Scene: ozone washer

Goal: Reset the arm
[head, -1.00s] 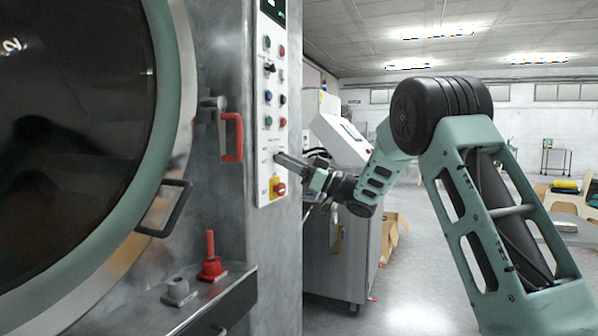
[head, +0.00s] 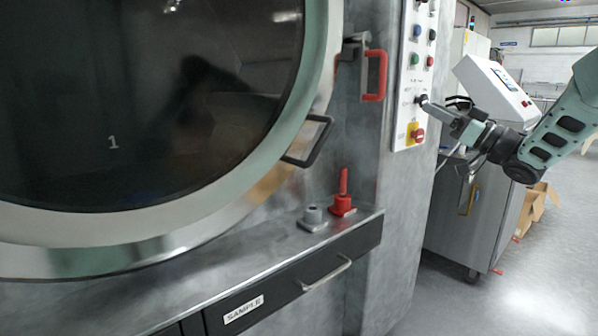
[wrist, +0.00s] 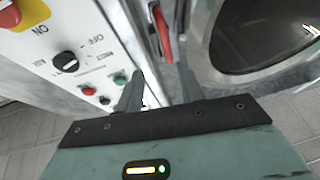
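My gripper (head: 430,106) is beside the washer's control panel (head: 412,75), close to a black knob (head: 421,99). Whether it touches the knob is not clear in the head view. In the wrist view my gripper (wrist: 160,75) has its two fingers apart with nothing held between them. The panel fills the left of that view, with a black selector knob (wrist: 65,62) and several coloured buttons. My arm reaches in from the right.
The washer's round door (head: 318,75) is on the left, with a black handle (head: 308,140). A red handle (head: 376,76) and a ledge with a red lever (head: 343,195) stand out from the washer. A grey cabinet (head: 480,220) stands behind my arm. Floor at right is open.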

